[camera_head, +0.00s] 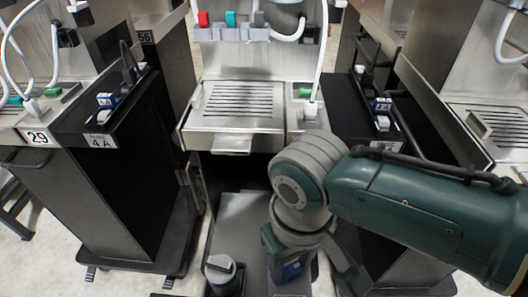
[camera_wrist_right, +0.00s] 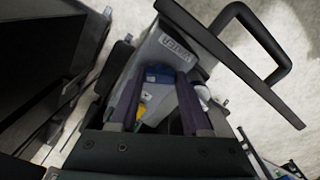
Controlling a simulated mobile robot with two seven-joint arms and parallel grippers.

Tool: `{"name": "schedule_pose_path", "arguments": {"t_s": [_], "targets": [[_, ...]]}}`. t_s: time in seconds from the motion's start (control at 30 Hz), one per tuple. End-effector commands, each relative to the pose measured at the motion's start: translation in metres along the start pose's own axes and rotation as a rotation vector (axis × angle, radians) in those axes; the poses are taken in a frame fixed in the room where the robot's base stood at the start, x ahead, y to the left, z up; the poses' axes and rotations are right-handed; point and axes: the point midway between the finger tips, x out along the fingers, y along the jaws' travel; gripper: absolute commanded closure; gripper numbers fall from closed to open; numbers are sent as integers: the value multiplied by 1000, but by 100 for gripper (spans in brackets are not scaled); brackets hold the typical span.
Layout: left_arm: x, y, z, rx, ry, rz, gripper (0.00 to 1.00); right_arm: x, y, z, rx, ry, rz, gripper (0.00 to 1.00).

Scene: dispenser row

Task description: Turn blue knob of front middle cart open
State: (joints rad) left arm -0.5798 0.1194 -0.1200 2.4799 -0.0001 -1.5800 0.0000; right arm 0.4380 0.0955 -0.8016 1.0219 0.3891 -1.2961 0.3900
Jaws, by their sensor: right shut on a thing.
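The front middle cart (camera_head: 238,222), a grey low cart, stands below the middle dispenser in the head view. My right gripper (camera_head: 288,272) reaches down onto its right side. In the right wrist view the two dark fingers of my right gripper (camera_wrist_right: 160,105) are on either side of the blue knob (camera_wrist_right: 160,74) and shut on it. A small yellow part (camera_wrist_right: 140,111) shows beside the left finger. The grey cart body (camera_wrist_right: 174,45) carries dark lettering. How far the knob is turned is hidden by the fingers. My left gripper is in neither view.
The middle dispenser (camera_head: 235,105) with its slatted drip tray stands behind the cart. A grey-capped canister (camera_head: 220,268) stands at the cart's front left. Black side cabinets (camera_head: 130,165) flank the bay. A black handle (camera_wrist_right: 262,45) is close to the gripper in the wrist view.

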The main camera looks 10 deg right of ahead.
Motion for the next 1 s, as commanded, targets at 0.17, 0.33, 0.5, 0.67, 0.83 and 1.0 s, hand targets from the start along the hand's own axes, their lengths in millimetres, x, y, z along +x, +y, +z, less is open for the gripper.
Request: {"name": "schedule_pose_path", "arguments": {"t_s": [0.17, 0.33, 0.5, 0.67, 0.83, 1.0], "targets": [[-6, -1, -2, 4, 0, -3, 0, -1, 0, 0, -165, -1, 0, 100], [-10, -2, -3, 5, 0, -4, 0, -1, 0, 0, -327, 0, 0, 100], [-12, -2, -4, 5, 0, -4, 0, -1, 0, 0, -489, -1, 0, 100], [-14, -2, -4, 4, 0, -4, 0, 0, 0, 0, -639, 0, 0, 100], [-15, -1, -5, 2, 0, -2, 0, 0, 0, 0, -786, 0, 1, 100], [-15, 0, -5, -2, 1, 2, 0, 0, 0, 0, -908, -1, 1, 100]]}}
